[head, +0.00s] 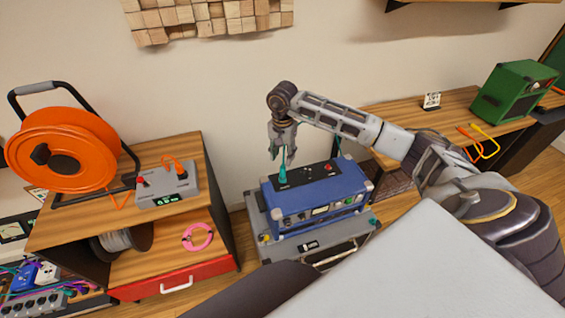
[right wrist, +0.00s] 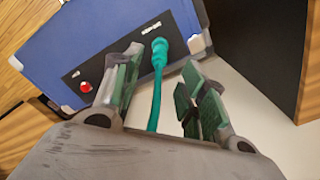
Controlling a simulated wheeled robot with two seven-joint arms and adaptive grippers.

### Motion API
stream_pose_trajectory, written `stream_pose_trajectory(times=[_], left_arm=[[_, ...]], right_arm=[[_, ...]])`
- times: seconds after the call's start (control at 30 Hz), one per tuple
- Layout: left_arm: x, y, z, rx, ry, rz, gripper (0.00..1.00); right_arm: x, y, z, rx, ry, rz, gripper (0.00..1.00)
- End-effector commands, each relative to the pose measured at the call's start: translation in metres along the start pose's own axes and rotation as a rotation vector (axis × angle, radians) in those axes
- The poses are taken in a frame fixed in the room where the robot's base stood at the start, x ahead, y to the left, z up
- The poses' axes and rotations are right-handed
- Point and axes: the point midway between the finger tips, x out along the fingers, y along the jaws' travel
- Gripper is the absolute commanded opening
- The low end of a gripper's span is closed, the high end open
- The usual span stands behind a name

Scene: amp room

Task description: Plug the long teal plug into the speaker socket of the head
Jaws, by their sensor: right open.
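The blue amp head (head: 318,195) stands on a grey case. On its top is a black panel (head: 312,174), which also shows in the right wrist view (right wrist: 118,64). The teal plug (head: 282,174) stands upright at the panel's left end. In the right wrist view the plug (right wrist: 159,52) meets the panel near a small white label, and its teal cable runs toward my wrist. The socket is hidden under the plug, and I cannot tell how deep it sits. My right gripper (head: 283,146) is open above it, with its fingers (right wrist: 160,92) apart on both sides of the cable.
The grey case (head: 262,238) is under the head. At left, a wooden cabinet (head: 200,165) holds an orange cable reel (head: 62,150), a grey box (head: 165,186) and a pink ring (head: 197,237). At right, a shelf holds a green amp (head: 512,92) and a yellow cable (head: 487,140).

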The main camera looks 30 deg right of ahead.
Motion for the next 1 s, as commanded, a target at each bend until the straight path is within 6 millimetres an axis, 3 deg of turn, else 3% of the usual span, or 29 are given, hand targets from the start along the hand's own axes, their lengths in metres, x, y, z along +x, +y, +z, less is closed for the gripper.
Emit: stream_pose_trajectory(times=[0.3, 1.0], left_arm=[[0.0, 0.0, 0.0, 0.0, 0.0, 0.0, 0.43], [0.0, 0.0, 0.0, 0.0, 0.0, 0.0, 0.43]], right_arm=[[-0.025, 0.0, 0.0, -0.001, 0.0, 0.0, 0.42], [-0.026, 0.0, 0.0, -0.001, 0.0, 0.0, 0.42]])
